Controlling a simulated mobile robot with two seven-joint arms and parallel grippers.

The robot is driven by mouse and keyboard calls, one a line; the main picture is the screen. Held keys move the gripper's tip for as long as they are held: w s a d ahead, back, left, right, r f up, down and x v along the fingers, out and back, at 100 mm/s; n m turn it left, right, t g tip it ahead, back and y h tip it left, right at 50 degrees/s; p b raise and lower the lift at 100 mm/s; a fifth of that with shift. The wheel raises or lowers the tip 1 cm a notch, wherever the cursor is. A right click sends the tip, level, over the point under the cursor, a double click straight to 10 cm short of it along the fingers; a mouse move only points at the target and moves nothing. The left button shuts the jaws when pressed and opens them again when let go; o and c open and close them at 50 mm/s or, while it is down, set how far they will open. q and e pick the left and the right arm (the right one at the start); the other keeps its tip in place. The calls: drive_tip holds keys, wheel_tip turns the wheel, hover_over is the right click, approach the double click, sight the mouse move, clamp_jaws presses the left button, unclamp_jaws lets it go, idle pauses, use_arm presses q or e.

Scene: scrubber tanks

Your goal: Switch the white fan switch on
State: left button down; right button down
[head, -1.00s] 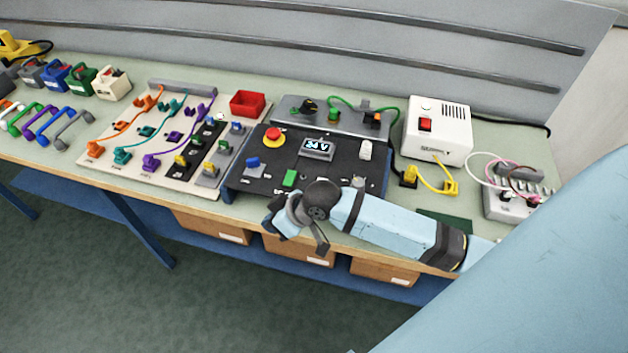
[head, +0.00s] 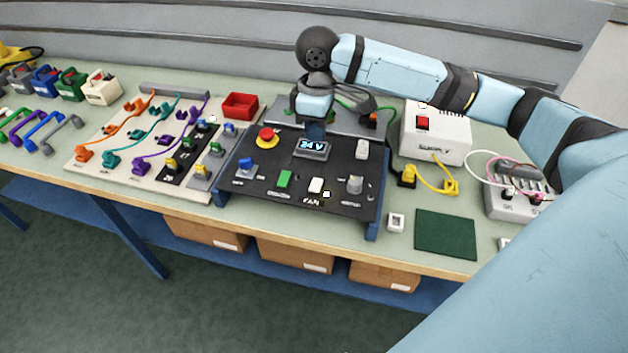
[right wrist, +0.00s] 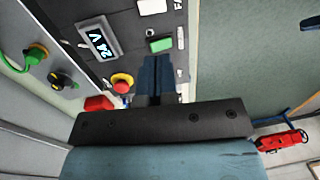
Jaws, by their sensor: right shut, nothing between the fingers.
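The white fan switch (head: 316,185) sits on the black sloping control panel (head: 345,197), above the label FAN, with a small bright white square beside its lower right corner. In the right wrist view the white switch (right wrist: 152,6) shows at the top edge, partly cut off. My right gripper (head: 315,131) is over the back of the panel, behind the display, with its fingers pointing down. It is apart from the switch. In the right wrist view its dark blue fingers (right wrist: 157,66) are together and empty. My left gripper is not in view.
On the panel are a green switch (head: 285,179), a red emergency button (head: 267,137), a display (head: 311,148), a blue knob (head: 246,168) and a grey knob (head: 355,184). A white supply box (head: 436,140) with a yellow cable stands at right. A green mat (head: 446,233) lies clear.

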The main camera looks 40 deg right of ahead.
sight(315, 187)
idle(0.3)
drive_tip(key=f, duration=0.9)
drive_tip(key=a+f, duration=0.1)
drive_tip(key=f, duration=0.4)
drive_tip(key=shift+s, duration=0.4)
drive_tip(key=shift+r, duration=0.1)
drive_tip(key=shift+s+t+h+p, duration=0.15)
drive_tip(key=shift+t+h+p, duration=0.2)
drive_tip(key=shift+p, duration=0.6)
drive_tip(key=shift+s+a+f, duration=0.1)
drive_tip(key=shift+f, duration=0.25)
